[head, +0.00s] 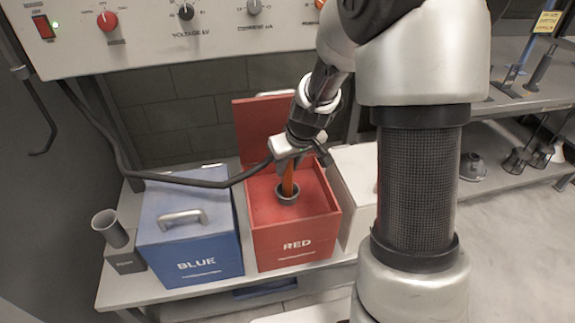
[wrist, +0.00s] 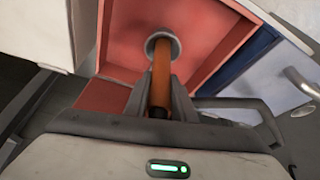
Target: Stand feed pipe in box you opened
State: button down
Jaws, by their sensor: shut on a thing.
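The red box (head: 296,240) stands on the bench with its lid (head: 262,130) raised at the back. Inside is a red floor with a round grey socket (head: 287,193), which also shows in the wrist view (wrist: 176,40). My gripper (head: 291,157) is over the box, shut on the orange-brown feed pipe (head: 288,180). In the wrist view the pipe (wrist: 161,75) runs from between the fingers to the socket. Its far end lies at or inside the ring; how deep it sits I cannot tell.
A blue box (head: 190,240) with a shut lid and grey handle stands left of the red one, a white box (head: 355,180) right. A grey cup-shaped holder (head: 112,230) is at far left.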

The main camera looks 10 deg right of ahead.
aim_at(288, 179)
jog(key=shift+f+b, duration=2.45)
jog(key=shift+f, duration=0.2)
jog(key=c, duration=1.4)
grip_release()
jog(key=shift+r, duration=0.1)
jog(key=p+v, duration=0.4)
jog(key=v, duration=1.3)
jog(key=shift+s, duration=0.2)
jog(key=shift+r, duration=0.1)
